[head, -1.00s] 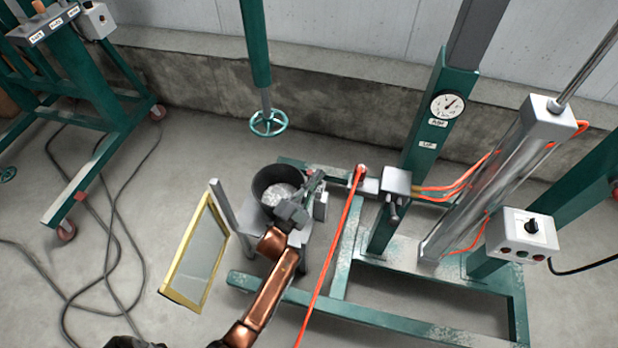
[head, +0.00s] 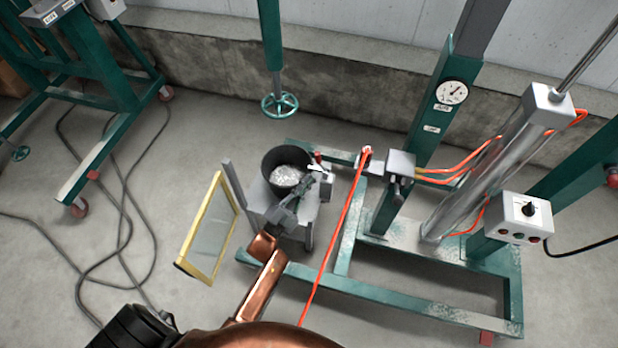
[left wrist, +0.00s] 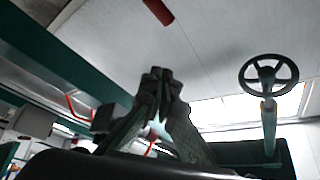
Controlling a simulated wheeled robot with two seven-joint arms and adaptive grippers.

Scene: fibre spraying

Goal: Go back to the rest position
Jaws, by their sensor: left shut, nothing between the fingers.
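My left gripper (head: 318,181) is at the right side of the black bucket, above the small stand, with its fingers together and nothing seen held. Its shut fingers also show in the left wrist view (left wrist: 160,80). My copper-coloured left arm comes up from the bottom of the head view. The black bucket (head: 268,172) stands on the grey stand (head: 262,205) and holds pale, whitish material. A small object with a red part (head: 317,157) shows just beyond the gripper, partly hidden. My right gripper is not in view.
A yellow-framed panel (head: 209,230) leans left of the stand. The green frame (head: 400,300) with a gauge (head: 452,92), control box (head: 519,217) and red hose (head: 335,235) is at right. Dark cables (head: 122,215) lie on the floor at left. A green handwheel (head: 280,105) hangs behind.

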